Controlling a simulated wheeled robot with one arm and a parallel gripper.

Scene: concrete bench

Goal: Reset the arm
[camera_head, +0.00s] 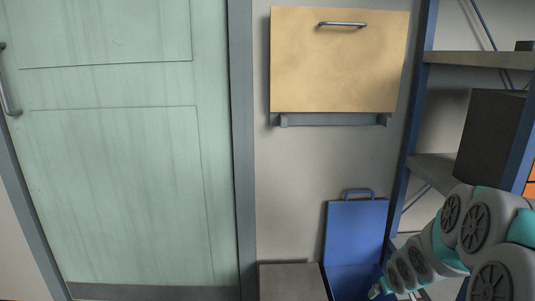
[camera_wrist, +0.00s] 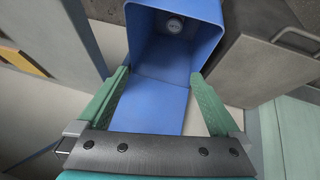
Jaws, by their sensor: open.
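My gripper (camera_wrist: 160,76) is open in the wrist view, with its two green fingers spread apart and nothing between their tips. It points at an open blue box (camera_wrist: 215,45), and the fingertips appear close to its edge. A round grey thing (camera_wrist: 175,25) shows inside the box; I cannot tell what it is. In the head view my arm reaches down from the right edge, and my gripper (camera_head: 375,291) shows only in small part at the bottom. The blue box (camera_head: 356,232) stands there with its handled panel upright.
A grey box (camera_head: 290,281) stands left of the blue box. A blue-framed shelf (camera_head: 478,58) with a dark box (camera_head: 490,135) is at the right, close to my arm. A wooden panel with a handle (camera_head: 338,60) hangs on the wall. A green door (camera_head: 120,150) fills the left.

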